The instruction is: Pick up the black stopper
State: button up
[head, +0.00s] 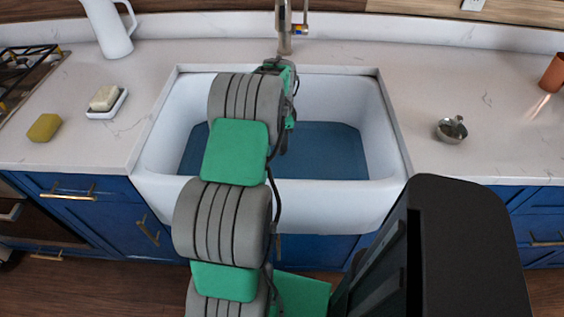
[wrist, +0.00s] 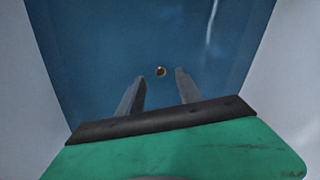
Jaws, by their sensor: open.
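No plainly black stopper stands out in either view. A small round metal strainer-like cup (head: 451,131) with a darker knob or piece on it sits on the counter right of the sink; I cannot tell whether it is the stopper. My gripper (wrist: 160,76) is open and empty over the blue sink floor, with its two fingers apart. A small round brownish drain (wrist: 161,71) shows between the fingertips, beyond them. In the head view my arm reaches into the sink and hides the fingers and the drain.
The white sink (head: 386,150) has raised walls around my gripper. A faucet (head: 285,30) stands behind it. On the left counter are a white pitcher (head: 108,28), a soap bar on a dish (head: 106,101) and a yellow sponge (head: 44,127). A copper cup (head: 553,73) stands far right.

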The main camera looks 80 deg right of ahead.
aim_at(282, 157)
notch_tip(282, 157, down, 6)
jog(key=shift+d+f, duration=0.1)
jog(key=shift+c, duration=0.4)
grip_shut()
dwell(1.1)
